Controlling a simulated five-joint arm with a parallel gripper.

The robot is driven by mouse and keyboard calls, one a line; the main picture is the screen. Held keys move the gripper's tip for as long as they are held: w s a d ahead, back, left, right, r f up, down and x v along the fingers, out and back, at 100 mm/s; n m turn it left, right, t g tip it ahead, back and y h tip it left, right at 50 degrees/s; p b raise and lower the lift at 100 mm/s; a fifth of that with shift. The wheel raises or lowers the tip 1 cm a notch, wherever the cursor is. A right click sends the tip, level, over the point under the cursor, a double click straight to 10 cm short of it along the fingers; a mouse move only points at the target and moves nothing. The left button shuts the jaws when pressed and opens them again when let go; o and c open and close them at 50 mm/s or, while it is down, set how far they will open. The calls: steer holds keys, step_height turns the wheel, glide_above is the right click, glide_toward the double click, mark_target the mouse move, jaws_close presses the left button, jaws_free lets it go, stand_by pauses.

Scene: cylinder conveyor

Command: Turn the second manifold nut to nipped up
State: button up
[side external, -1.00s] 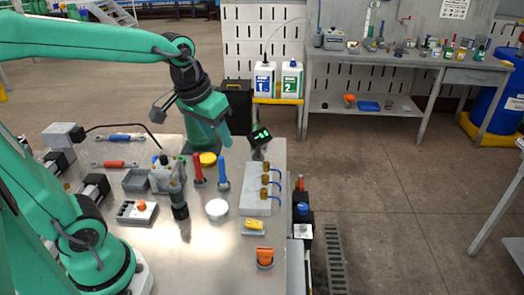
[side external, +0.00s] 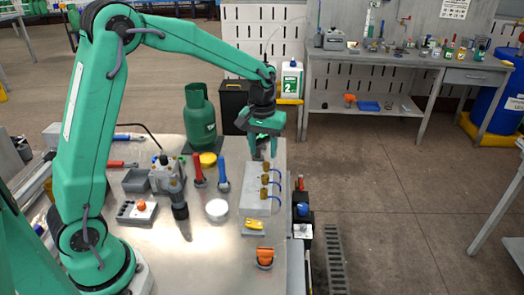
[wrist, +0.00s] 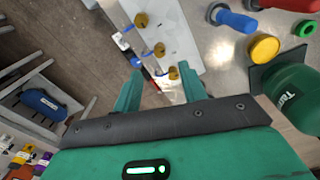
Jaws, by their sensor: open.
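The manifold is a pale block (side external: 255,203) near the right edge of the metal table, with three brass nuts in a row and blue tubes at their right. The second nut (side external: 265,180) is the middle one; it also shows in the wrist view (wrist: 159,50). My gripper (side external: 263,155) points down above the far end of the block, open and empty. In the wrist view, the far nut (wrist: 173,73) shows between my open fingertips (wrist: 160,84); contact cannot be told.
A green gas bottle (side external: 199,118) and a yellow disc (side external: 208,160) stand left of my gripper. Red (side external: 198,171) and blue (side external: 223,175) handled tools stand left of the block.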

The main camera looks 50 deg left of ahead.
mark_target(265, 176)
steer(key=shift+w+a+f, duration=0.1)
steer(key=shift+w+f, duration=0.45)
steer(key=shift+f, duration=0.3)
steer(key=shift+f, duration=0.15)
steer(key=shift+f, duration=3.75)
jaws_close()
